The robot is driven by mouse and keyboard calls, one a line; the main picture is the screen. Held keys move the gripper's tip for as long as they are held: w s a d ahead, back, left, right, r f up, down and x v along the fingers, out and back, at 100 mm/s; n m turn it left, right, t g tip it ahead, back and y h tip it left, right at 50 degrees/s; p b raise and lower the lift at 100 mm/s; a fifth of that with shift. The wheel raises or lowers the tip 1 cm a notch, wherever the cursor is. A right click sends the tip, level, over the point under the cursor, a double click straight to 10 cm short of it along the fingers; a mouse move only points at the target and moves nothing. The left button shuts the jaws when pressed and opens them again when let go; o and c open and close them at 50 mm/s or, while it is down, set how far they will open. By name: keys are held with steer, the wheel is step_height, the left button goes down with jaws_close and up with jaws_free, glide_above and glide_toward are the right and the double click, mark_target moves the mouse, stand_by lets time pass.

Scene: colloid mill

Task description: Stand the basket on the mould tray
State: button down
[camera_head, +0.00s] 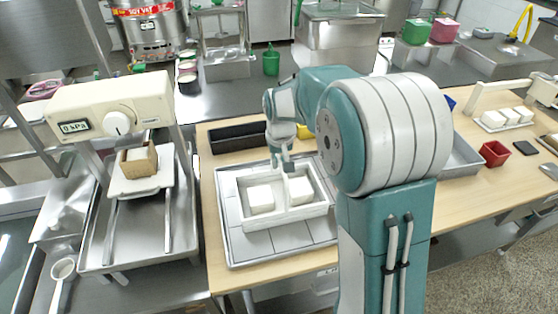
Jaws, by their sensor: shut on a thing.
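A white two-compartment basket (287,221) with two white blocks in it is over the grey panelled mould tray (237,247) at the middle of the wooden table. My gripper (283,162) points down at the basket's middle and is shut on its central part. The basket looks level. I cannot tell whether it touches the tray or hangs just above it. My fingertips are small, and my arm hides what lies to the right of the basket.
A black bin (238,137) stands behind the tray. A press (115,115) with a wooden box (139,160) stands at left. A metal tray (462,160), a red box (494,153) and a white board with white blocks (503,119) are at right.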

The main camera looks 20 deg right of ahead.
steer(key=c, duration=0.7)
jaws_free()
step_height(320, 180, up, 12)
steer(key=s+f, duration=0.1)
steer(key=s+t, duration=0.1)
steer(key=s, duration=0.7)
steer(key=s+r+t, duration=0.1)
steer(key=s, duration=0.8)
steer(key=s+t, duration=0.2)
steer(key=s, duration=0.7)
steer(key=shift+s+r, duration=0.1)
steer(key=shift+r, duration=0.3)
